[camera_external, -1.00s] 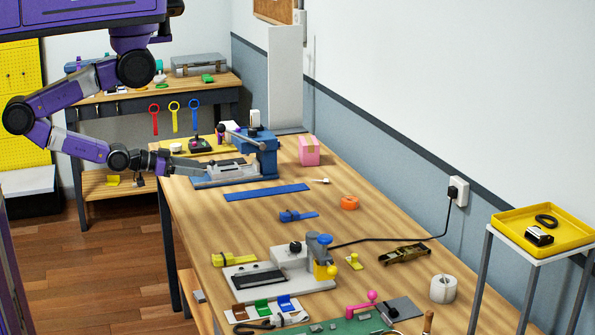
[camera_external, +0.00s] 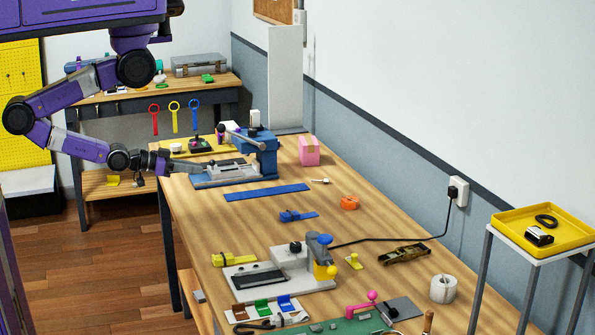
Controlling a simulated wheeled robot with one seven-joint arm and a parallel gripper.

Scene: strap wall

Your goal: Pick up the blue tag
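Several small things here are blue, and I cannot tell for sure which is the tag. A small blue piece (camera_external: 285,302) lies in a white holder (camera_external: 240,317) at the front of the long table, beside a green and a brown one. A blue ring-headed piece (camera_external: 195,114) hangs at the back bench, right of a yellow and a red one. My gripper (camera_external: 190,165) is at the far left end of the table, beside the blue press, well away from the white holder. Its fingers are too small to tell open from shut.
The blue press (camera_external: 263,152), a flat blue strip (camera_external: 267,192) and a short blue strap (camera_external: 298,215) are on the table. A grey press (camera_external: 300,265) stands behind the white holder. A black cord (camera_external: 400,240) runs to the wall socket. Clear wood lies around the orange roll (camera_external: 349,203).

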